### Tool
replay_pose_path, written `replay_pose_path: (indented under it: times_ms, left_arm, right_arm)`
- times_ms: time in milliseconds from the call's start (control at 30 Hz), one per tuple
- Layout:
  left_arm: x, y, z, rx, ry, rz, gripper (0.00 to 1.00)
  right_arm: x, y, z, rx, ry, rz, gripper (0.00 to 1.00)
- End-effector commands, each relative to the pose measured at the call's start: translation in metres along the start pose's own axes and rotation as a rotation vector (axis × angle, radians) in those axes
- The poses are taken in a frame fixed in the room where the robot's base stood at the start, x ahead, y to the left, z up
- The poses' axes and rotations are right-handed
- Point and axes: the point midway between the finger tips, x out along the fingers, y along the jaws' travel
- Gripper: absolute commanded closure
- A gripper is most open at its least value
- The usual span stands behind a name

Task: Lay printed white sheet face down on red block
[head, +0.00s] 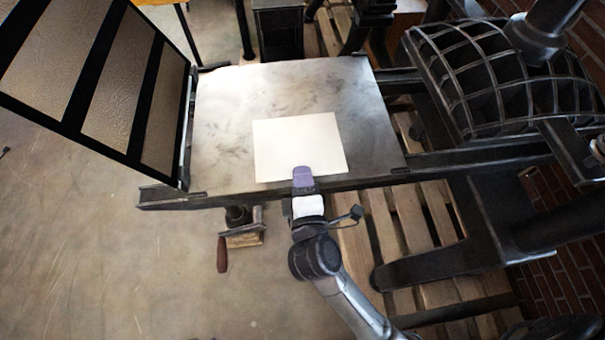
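A white sheet (290,150) lies over the middle of the grey metal press bed (225,110); whether it touches the bed is hard to tell. Its upward side looks blank. No red block shows; anything under the sheet is hidden. My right gripper (303,178) reaches in from below, and its purple-grey fingertips overlap the sheet's near edge. The fingers are seen in line, so I cannot tell whether they grip the sheet or are open. My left gripper is not in view.
A hinged frame with dark bars and tan panels (125,95) stands raised at the bed's left. A ribbed black press drum (500,80) is at the right. A crank handle (222,254) hangs below the bed's near edge. Bare bed surrounds the sheet.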

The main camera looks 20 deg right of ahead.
Motion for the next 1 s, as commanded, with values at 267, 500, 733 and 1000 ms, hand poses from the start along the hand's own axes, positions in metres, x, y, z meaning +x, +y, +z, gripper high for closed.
replay_pose_path:
  times_ms: [267, 500, 733, 1000]
  left_arm:
    - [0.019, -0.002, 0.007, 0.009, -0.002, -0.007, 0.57]
    - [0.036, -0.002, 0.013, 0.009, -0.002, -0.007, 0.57]
    - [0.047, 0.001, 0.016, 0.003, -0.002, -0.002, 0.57]
    - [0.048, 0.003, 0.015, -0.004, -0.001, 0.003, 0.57]
  right_arm:
    - [0.0, -0.025, 0.0, -0.002, 0.001, 0.0, 1.0]
    - [0.0, -0.047, 0.0, -0.002, 0.0, 0.0, 1.0]
    - [0.0, -0.058, 0.0, 0.0, -0.001, 0.0, 1.0]
    - [0.0, -0.058, 0.0, -0.001, 0.0, 0.0, 1.0]
